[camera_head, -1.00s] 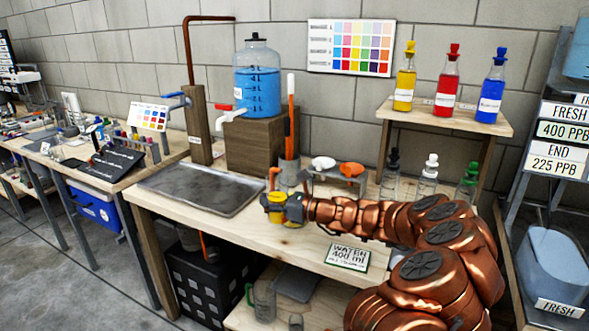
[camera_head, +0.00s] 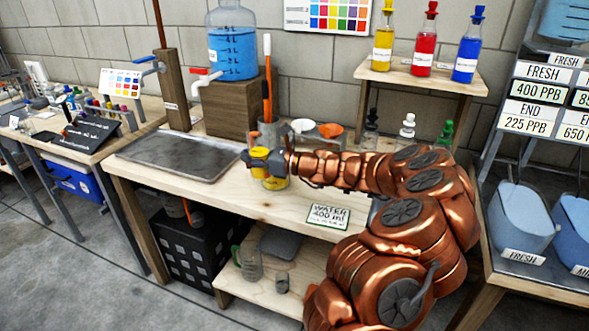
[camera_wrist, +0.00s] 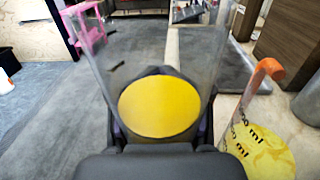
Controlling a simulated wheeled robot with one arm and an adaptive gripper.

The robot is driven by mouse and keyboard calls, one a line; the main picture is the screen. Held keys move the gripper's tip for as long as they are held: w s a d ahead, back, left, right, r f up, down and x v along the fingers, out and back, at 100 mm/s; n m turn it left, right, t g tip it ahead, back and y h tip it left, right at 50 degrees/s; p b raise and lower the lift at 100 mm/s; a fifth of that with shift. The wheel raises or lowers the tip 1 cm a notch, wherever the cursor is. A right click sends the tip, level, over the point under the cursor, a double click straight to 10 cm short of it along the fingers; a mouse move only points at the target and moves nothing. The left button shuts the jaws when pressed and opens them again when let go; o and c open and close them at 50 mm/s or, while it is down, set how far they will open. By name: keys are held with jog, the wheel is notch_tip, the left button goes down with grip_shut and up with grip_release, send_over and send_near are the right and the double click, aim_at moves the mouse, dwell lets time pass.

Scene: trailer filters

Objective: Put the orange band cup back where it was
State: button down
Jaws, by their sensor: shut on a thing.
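My gripper (camera_head: 266,161) is shut on a clear cup with yellow in it, over the wooden bench (camera_head: 225,193). In the wrist view the clear cup (camera_wrist: 157,108) stands between the dark fingers, its yellow showing as a disc. I cannot make out an orange band on it. A clear measuring vessel with yellow contents, ml marks and an orange handle (camera_wrist: 262,150) is at the right of the wrist view, close beside the held cup. In the head view its yellow (camera_head: 274,183) shows just below my gripper; the rest is mostly hidden.
A metal tray (camera_head: 180,155) lies left on the bench. A water card (camera_head: 327,214) lies near the front edge. Bare bench lies left of the card.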

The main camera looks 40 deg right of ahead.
jog(key=s+d+f+m+t+h+b, duration=0.2)
jog(key=s+d+f+m+h+b, duration=0.15)
jog(key=s+d+b, duration=0.4)
jog(key=s+d+f+m+t+h+b, duration=0.1)
jog(key=s+d+f+m+h+b, duration=0.2)
jog(key=s+d+b, duration=0.45)
jog(key=shift+n+h, duration=0.55)
jog(key=shift+h, duration=0.1)
jog(key=w+d, duration=0.2)
jog(key=w, duration=0.1)
jog(key=w+d+f+b, duration=0.1)
jog(key=w+d, duration=0.1)
jog(key=w, duration=0.1)
jog(key=w+d+b, duration=0.1)
jog(key=w+d, duration=0.1)
jog(key=w, duration=0.2)
jog(key=shift+f, duration=0.25)
jog(key=shift+w+d, duration=0.45)
jog(key=shift+w, duration=0.4)
notch_tip(320, 180, down, 4)
jog(key=shift+r+b, duration=0.25)
jog(key=shift+b, duration=0.55)
jog(key=c, duration=0.5)
grip_release()
jog(key=shift+f, duration=0.1)
